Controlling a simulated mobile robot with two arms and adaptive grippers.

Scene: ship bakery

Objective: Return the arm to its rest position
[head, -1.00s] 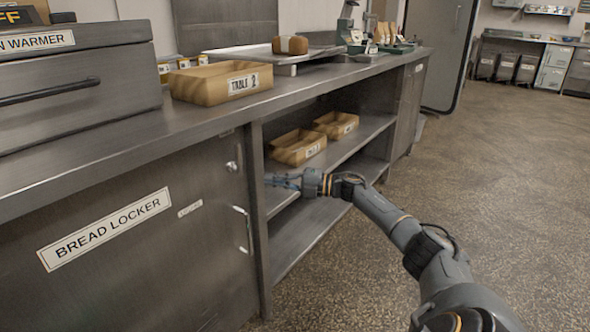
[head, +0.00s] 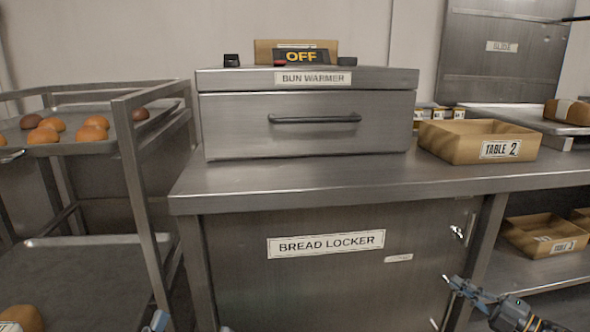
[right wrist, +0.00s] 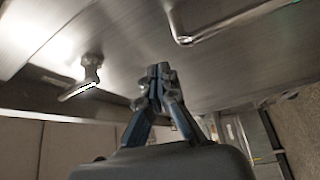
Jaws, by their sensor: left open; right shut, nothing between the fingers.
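My right gripper (head: 464,288) is at the lower right of the head view, in front of the right side of the bread locker (head: 330,275). Its fingers are together and empty; they also show closed in the right wrist view (right wrist: 160,78). Only a small tip of my left gripper (head: 157,322) shows at the bottom edge of the head view, left of the locker. It is open, though most of it is cut off. The locker door is shut. Its latch (head: 457,232) also shows in the right wrist view (right wrist: 90,72), beside the bar handle (right wrist: 225,28).
The bun warmer (head: 310,125), marked OFF, stands on the counter (head: 300,187). The Table 2 box (head: 460,143) is to its right. A rack with a bun tray (head: 70,146) stands at left. Another box (head: 535,238) sits on the shelf at lower right.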

